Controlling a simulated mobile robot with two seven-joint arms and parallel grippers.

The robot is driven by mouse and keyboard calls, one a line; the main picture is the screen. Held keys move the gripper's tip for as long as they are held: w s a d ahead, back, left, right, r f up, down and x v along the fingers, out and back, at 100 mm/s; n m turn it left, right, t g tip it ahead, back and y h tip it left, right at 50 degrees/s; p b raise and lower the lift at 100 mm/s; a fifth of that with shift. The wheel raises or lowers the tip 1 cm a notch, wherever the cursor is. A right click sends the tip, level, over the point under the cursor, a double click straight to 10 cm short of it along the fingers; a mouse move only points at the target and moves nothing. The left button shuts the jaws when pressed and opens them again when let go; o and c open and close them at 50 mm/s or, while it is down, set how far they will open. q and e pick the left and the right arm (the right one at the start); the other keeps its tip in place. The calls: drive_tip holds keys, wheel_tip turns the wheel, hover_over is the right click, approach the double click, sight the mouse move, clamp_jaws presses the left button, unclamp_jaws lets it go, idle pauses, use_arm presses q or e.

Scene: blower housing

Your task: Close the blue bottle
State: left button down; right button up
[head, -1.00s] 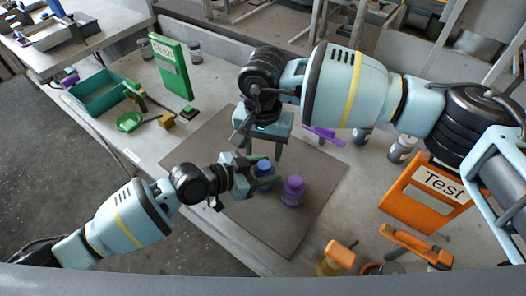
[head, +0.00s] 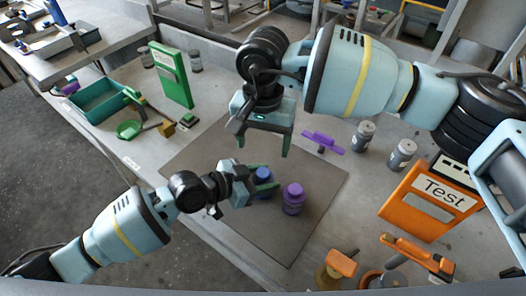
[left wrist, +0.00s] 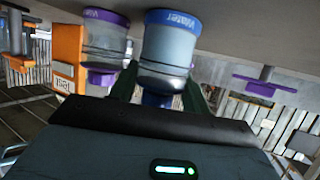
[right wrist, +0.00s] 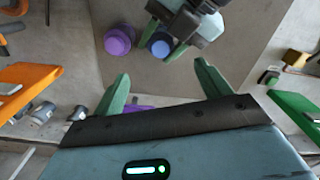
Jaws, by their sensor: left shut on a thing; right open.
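The blue bottle (head: 263,176) stands upright on the grey mat. In the left wrist view its clear, blue-rimmed body (left wrist: 168,45) appears upside down, with a dark blue cap (left wrist: 157,100) at its mouth end; I cannot tell how tight the cap is. My left gripper (head: 269,182) is shut around the bottle from the left side and partly hides it. My right gripper (head: 264,145) is open and empty, above and behind the bottle. The right wrist view shows the blue cap (right wrist: 160,46) beyond its fingers.
A purple bottle (head: 293,198) stands close right of the blue one on the mat (head: 240,225). A purple tool (head: 322,142) stands behind. Grey jars (head: 403,154) and an orange Test box (head: 428,200) are right; a green box (head: 171,75) and teal tray (head: 103,92) are left.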

wheel_tip(320, 180, up, 7)
idle(0.3)
use_arm(q)
drive_tip(key=c, duration=0.6)
unclamp_jaws()
use_arm(e)
drive_tip(key=shift+f, duration=0.1)
use_arm(q)
drive_tip(key=shift+v, duration=3.9)
use_arm(e)
drive_tip(key=shift+f, duration=0.6)
